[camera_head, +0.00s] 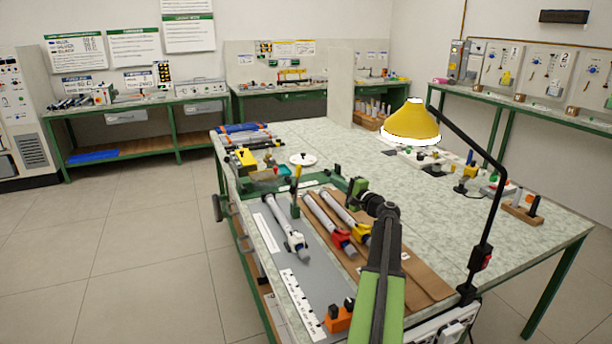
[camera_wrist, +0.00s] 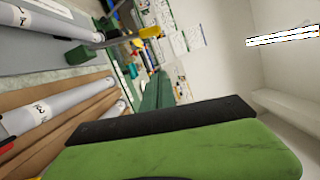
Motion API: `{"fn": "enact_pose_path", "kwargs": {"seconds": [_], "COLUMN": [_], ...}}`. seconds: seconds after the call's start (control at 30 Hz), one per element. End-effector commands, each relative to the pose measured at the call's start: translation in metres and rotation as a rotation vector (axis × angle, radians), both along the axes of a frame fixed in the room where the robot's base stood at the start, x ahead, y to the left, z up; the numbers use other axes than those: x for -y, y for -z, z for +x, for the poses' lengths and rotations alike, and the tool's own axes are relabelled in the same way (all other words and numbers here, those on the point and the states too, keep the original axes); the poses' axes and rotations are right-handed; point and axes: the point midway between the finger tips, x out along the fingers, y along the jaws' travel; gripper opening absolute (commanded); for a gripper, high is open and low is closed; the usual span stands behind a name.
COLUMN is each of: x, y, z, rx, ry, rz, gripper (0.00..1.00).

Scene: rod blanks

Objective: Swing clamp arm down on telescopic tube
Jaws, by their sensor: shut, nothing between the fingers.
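A grey telescopic tube (camera_head: 277,222) with a white collar lies on the grey mat. Its end also shows at the upper left of the wrist view (camera_wrist: 55,22). Near the tube's far end, a clamp arm (camera_head: 296,180) with a yellow tip stands up from a green base (camera_head: 294,210). In the wrist view, the yellow tip (camera_wrist: 150,32) and a green block (camera_wrist: 80,56) show near the tube's end. My gripper (camera_head: 353,192) is shut and empty, right of the clamp and above the tubes on the brown board. Its green and black finger fills the lower wrist view.
Two more tubes, with red (camera_head: 341,240) and yellow (camera_head: 360,233) collars, lie on the brown board (camera_head: 425,285). An orange block (camera_head: 338,318) is at the near edge. A yellow lamp (camera_head: 411,120) hangs over the bench's right side, where a black lamp pole rises.

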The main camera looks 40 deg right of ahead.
Motion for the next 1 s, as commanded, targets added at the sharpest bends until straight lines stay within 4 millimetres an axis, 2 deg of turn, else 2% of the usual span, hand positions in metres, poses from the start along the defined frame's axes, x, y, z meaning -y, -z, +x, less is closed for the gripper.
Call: {"fn": "enact_pose_path", "kwargs": {"seconds": [0.17,0.63,0.7,0.8,1.0], "x": [0.0,0.013,-0.005,-0.017,-0.026], "y": [0.0,-0.004,-0.006,-0.008,-0.009], "z": [0.011,0.108,0.108,0.113,0.117], "rx": [-0.002,-0.002,-0.002,-0.002,-0.002], "ry": [-0.004,-0.008,-0.007,-0.007,-0.006], "rz": [-0.001,-0.001,-0.001,-0.001,-0.001], "gripper": [0.0,0.0,0.0,0.0,0.0]}}
